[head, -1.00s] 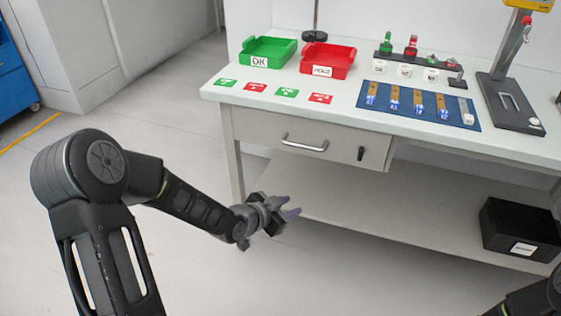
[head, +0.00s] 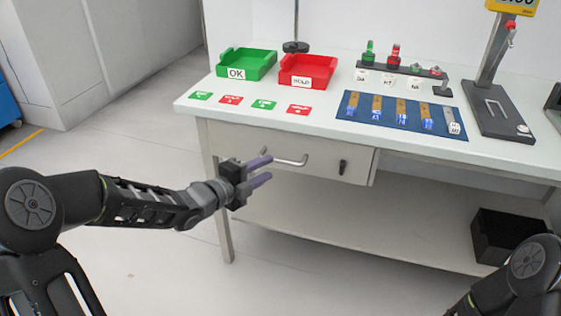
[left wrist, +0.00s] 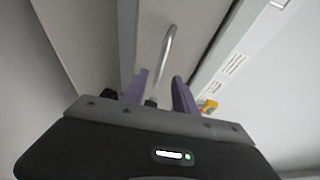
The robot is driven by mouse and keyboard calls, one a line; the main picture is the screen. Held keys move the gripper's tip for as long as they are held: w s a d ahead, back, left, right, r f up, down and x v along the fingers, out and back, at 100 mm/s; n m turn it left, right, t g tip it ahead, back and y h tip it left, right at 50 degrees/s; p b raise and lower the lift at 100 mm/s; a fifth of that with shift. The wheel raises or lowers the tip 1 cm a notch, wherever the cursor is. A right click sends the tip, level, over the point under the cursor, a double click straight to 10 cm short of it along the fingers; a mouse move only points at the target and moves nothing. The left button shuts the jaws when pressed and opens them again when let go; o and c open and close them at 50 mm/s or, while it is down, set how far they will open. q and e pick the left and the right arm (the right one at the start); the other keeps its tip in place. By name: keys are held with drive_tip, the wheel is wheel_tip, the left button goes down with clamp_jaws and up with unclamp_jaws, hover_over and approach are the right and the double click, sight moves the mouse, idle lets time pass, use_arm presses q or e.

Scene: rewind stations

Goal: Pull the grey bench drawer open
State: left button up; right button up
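The grey bench drawer (head: 322,168) sits shut under the tabletop, with a bar handle (head: 292,162) and a black latch or lock at its right. My left gripper (head: 264,171) is open, its two purple fingers apart, just in front of and left of the handle. My right gripper is out of view; only part of my right arm shows at lower right.
The white bench (head: 320,128) carries a green OK tray (head: 247,66), a red HOLD tray (head: 307,72), small cards and a blue mat (head: 390,128) with several strips. A black bin (head: 497,238) stands on the lower shelf (head: 350,235). Floor left of the bench is clear.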

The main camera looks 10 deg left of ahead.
sight(279, 162)
use_arm(q)
drive_tip(key=b+x, duration=0.1)
drive_tip(key=x, duration=0.6)
drive_tip(key=shift+c, duration=0.2)
clamp_jaws()
drive_tip(key=shift+f, duration=0.1)
idle(1.1)
